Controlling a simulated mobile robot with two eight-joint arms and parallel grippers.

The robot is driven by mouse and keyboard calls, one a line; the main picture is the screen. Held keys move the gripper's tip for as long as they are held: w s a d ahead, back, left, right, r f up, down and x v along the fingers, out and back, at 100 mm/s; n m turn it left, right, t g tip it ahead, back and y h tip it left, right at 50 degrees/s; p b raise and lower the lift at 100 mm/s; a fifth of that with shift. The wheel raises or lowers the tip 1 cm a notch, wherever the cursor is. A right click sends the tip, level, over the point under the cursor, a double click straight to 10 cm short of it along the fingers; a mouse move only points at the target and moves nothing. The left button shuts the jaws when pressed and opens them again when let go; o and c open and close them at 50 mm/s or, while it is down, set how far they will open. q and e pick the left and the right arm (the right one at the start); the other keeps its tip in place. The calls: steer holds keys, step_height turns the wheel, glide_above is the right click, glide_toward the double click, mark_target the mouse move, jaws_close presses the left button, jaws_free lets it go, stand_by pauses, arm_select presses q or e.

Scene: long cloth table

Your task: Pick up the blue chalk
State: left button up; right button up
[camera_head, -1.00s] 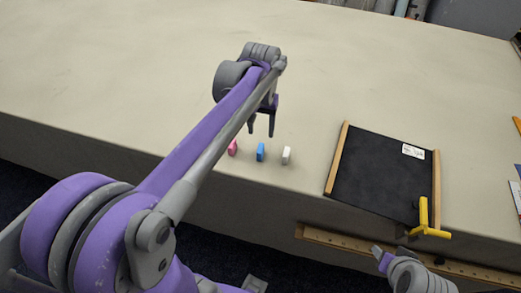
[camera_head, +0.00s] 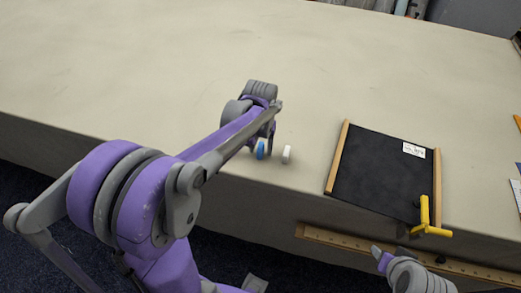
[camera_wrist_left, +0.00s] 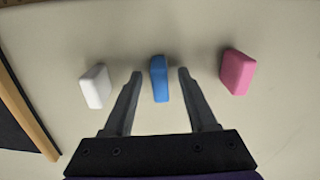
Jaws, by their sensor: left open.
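The blue chalk (camera_head: 261,150) stands on the cloth table near its front edge. In the left wrist view the blue chalk (camera_wrist_left: 159,78) sits between the two spread fingers of my left gripper (camera_wrist_left: 160,74), with a gap on each side. My left gripper (camera_head: 264,147) is open and low over the table in the head view, partly hidden by its own arm. Part of my right arm (camera_head: 408,275) shows at the lower right; its jaws cannot be made out.
A white chalk (camera_head: 287,154) stands to the right of the blue one. A pink chalk (camera_wrist_left: 237,72) shows in the left wrist view, on the other side. A wood-framed blackboard (camera_head: 375,180) lies to the right, with a yellow object (camera_head: 427,220) at its front corner. The table behind is clear.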

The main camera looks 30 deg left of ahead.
mark_target(261, 147)
arm_select(q)
jaws_close()
stand_by(0.4)
step_height(261, 147, up, 10)
steer(key=shift+r+p, duration=0.1)
steer(key=shift+p, duration=0.2)
steer(key=c, duration=0.7)
jaws_free()
jaws_close()
